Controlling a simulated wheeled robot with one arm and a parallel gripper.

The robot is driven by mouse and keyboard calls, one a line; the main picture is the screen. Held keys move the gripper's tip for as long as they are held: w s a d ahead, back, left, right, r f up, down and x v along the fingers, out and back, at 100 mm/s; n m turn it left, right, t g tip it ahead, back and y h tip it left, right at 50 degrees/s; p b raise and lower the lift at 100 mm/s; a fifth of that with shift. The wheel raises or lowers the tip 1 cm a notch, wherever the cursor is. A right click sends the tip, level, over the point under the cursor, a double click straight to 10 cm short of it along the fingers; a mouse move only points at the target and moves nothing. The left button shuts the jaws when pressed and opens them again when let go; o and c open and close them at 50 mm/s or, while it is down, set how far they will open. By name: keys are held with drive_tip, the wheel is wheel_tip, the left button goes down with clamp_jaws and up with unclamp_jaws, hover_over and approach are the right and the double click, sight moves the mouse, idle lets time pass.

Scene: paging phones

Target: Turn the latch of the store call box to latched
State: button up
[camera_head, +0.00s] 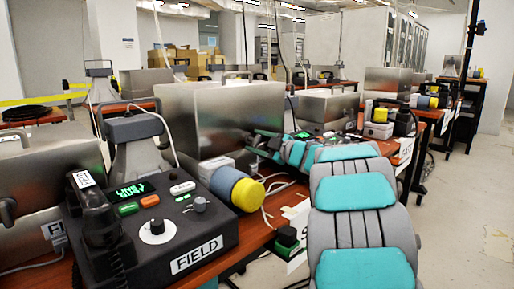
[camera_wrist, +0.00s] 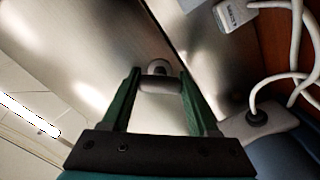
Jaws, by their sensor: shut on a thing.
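The steel call box (camera_head: 225,110) stands on the desk behind the black phone. It fills the upper left of the wrist view with its brushed metal face (camera_wrist: 80,45). A grey latch (camera_wrist: 160,86) with a round hub behind it sticks out from that face. My gripper (camera_wrist: 158,82) has its two green fingers on either side of the latch, shut on it. The latch bar lies across between the fingertips in the wrist view. In the head view my gripper (camera_head: 262,142) reaches the box's right side, and the latch is too small or hidden to make out.
A black phone marked FIELD (camera_head: 160,225) sits in front, with a blue and yellow cylinder (camera_head: 238,188) beside it. White cables (camera_head: 272,192) run near my arm. Another steel box (camera_head: 328,108) stands behind on the right. The floor at right is clear.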

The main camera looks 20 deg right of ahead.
drive_tip(key=n+b, duration=0.3)
drive_tip(key=n, duration=0.2)
drive_tip(key=shift+f, duration=0.2)
drive_tip(key=shift+r+n+b, duration=0.15)
drive_tip(key=shift+n+b, duration=0.9)
drive_tip(key=shift+n, duration=0.35)
drive_tip(key=o, duration=1.4)
drive_tip(key=v, duration=0.7)
drive_tip(key=shift+s+d, duration=0.15)
drive_tip(key=shift+s, duration=0.2)
